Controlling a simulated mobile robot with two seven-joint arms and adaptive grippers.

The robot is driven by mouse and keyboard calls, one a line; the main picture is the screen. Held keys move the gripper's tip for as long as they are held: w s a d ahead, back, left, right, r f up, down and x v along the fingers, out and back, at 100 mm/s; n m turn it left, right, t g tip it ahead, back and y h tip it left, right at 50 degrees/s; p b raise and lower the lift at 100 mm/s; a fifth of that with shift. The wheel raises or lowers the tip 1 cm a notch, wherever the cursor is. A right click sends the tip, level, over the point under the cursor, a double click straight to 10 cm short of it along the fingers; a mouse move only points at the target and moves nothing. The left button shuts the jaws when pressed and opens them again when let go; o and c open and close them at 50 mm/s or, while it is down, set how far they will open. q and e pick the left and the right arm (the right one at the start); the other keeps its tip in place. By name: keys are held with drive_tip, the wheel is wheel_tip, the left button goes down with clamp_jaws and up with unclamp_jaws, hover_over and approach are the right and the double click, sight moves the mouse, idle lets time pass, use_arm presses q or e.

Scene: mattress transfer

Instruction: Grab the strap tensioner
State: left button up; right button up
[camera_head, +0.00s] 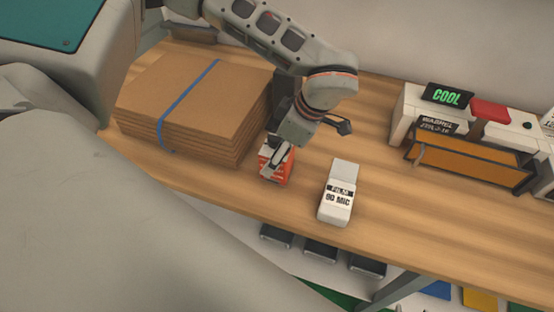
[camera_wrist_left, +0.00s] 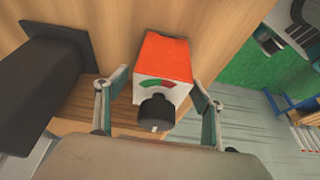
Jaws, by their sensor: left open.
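The strap tensioner appears to be the orange-red box (camera_head: 286,178) at the front part of the wooden bench, partly covered by my left gripper (camera_head: 274,160) in the head view. In the left wrist view the orange-red box (camera_wrist_left: 166,58) has a white front with a green and red gauge and a black knob. My left gripper (camera_wrist_left: 160,84) is open, with one finger on each side of the box. Gaps show beside it, and I cannot see either finger pressing on it. My right gripper is not in view.
A stack of cardboard sheets (camera_head: 225,110) with a blue strap stands left of the box. A dark block (camera_wrist_left: 40,85) stands left in the wrist view. Bench space (camera_head: 420,210) further right is clear.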

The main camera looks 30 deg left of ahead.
use_arm(q)
drive_tip(key=c, duration=1.9)
drive_tip(key=shift+r, duration=0.1)
